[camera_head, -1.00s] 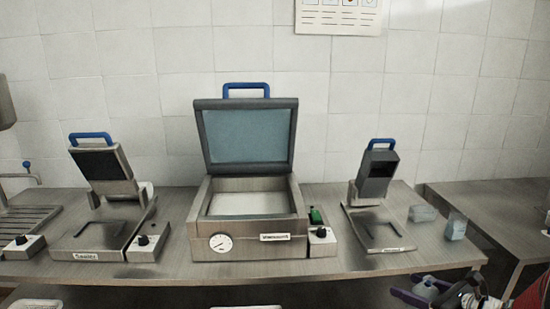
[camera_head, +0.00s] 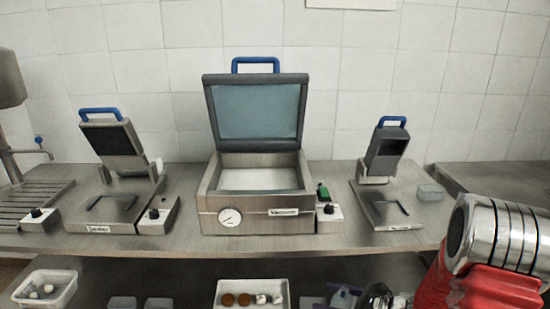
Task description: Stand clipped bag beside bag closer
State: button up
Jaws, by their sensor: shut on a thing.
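My gripper (camera_head: 362,298) is at the bottom edge right of centre, partly cut off and low in front of the counter. It is shut on a pale, bluish bag-like thing (camera_head: 343,299) with a purple part, seemingly the clipped bag; the clip itself is not clear. On the counter at the right stands a small machine (camera_head: 384,205) with a raised grey head and blue handle, perhaps the bag closer; its label is too small to read. The held bag is apart from it, below and in front of it.
A large open-lidded machine (camera_head: 258,212) with a gauge stands mid-counter, and another small machine (camera_head: 115,200) at the left. White baskets (camera_head: 20,300) and (camera_head: 218,302) stand below. My red arm blocks the lower right.

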jog(key=shift+a+t, duration=0.1)
jog(key=shift+t, duration=0.2)
jog(key=shift+s+f+m+t+h, duration=0.25)
jog(key=shift+f+m+t+h, duration=0.45)
jog(key=shift+f+m, duration=0.25)
jog(key=shift+s+f+m+t+h, duration=0.25)
jog(key=shift+f+m+t+h, duration=0.3)
jog(key=shift+f+m+h, duration=0.35)
jog(key=shift+s+f+m+t+h, duration=0.25)
jog(key=shift+f+m+t+h, duration=0.45)
jog(key=shift+f+m, duration=0.25)
